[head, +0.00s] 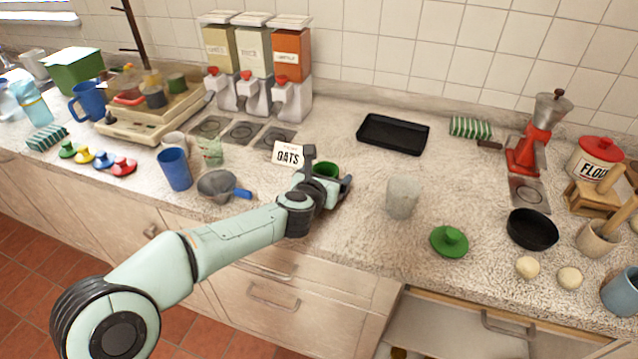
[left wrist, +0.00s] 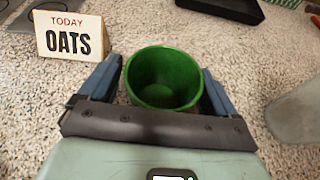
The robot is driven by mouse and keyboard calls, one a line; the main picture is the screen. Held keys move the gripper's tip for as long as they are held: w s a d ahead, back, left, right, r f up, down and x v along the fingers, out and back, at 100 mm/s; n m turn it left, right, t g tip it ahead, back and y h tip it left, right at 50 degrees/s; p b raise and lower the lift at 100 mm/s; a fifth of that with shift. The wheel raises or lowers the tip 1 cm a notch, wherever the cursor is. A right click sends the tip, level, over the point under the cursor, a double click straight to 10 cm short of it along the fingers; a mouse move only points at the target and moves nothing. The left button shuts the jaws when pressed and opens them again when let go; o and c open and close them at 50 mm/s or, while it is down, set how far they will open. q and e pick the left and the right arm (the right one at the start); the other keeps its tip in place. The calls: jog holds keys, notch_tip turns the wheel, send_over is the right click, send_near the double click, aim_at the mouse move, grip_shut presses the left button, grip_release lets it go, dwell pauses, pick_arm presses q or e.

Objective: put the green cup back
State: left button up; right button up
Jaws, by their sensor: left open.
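The green cup (head: 326,169) stands upright on the counter, partly hidden by my left arm in the head view. The left wrist view looks into its open, empty-looking mouth (left wrist: 165,78). My left gripper (head: 329,172) is open, with one blue finger on each side of the cup. In the left wrist view the fingers appear close to the cup's sides; I cannot tell whether they touch it. My right gripper is not in view.
An OATS card (head: 288,154) stands just left of the cup. A grey cup (head: 402,199) and a green lid (head: 449,241) are to the right. A blue cup (head: 174,169) and a strainer (head: 216,187) are left. A black tray (head: 393,134) lies behind.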

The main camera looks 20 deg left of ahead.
pick_arm(q)
jog(key=v, duration=1.1)
jog(key=shift+a+r, duration=0.1)
jog(key=shift+r, duration=0.05)
jog(key=shift+s+r, duration=0.1)
jog(key=shift+s, duration=0.3)
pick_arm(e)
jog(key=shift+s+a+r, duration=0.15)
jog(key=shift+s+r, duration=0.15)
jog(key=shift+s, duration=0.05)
